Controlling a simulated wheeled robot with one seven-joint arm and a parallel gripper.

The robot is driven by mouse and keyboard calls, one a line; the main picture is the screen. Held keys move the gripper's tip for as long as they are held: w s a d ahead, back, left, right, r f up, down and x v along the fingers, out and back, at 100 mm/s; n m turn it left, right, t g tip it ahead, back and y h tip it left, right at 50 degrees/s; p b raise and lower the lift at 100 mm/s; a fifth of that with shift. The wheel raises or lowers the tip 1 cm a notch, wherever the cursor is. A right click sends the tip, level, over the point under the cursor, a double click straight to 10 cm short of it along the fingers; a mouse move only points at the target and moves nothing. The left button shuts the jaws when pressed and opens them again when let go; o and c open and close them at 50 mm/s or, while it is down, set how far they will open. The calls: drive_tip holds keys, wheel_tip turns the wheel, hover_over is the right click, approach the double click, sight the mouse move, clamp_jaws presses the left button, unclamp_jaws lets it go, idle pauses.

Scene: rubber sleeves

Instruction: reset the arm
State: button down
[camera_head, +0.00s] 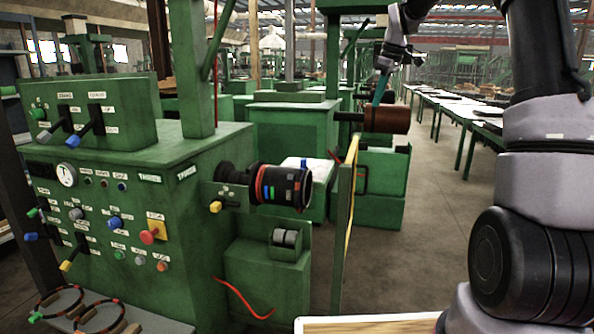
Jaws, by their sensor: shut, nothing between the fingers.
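My gripper (379,92) hangs at the upper middle right, with its teal fingers pointing down. Its fingers are shut and hold nothing. It appears just above a brown cylinder (388,119) on a dark shaft; I cannot tell the gap in depth. My arm rises along the right side and leaves the top of the picture before coming back down to the gripper.
A green machine (200,220) with levers and buttons fills the left. A black cylinder (281,185) with coloured bands juts from it. A yellow-edged upright panel (348,200) stands mid-right. Dark rings (100,316) lie on a grey shelf. White tables (462,108) line the right; floor between is clear.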

drive_tip(key=s+a+r+m+t, duration=0.1)
drive_tip(key=s+r+m, duration=0.2)
drive_tip(key=s, duration=0.7)
drive_tip(key=s+a+r+m+t, duration=0.1)
drive_tip(key=s+r+m, duration=0.2)
drive_tip(key=s, duration=0.6)
drive_tip(key=s+f+m+t, duration=0.1)
drive_tip(key=s+m, duration=0.3)
drive_tip(key=s, duration=0.5)
drive_tip(key=s+f+m+t, duration=0.1)
drive_tip(key=s+f+m, duration=0.2)
drive_tip(key=s, duration=0.5)
drive_tip(key=shift+s+d+f+m+t, duration=0.35)
drive_tip(key=shift+d+f+m+t, duration=0.05)
drive_tip(key=shift+d, duration=0.05)
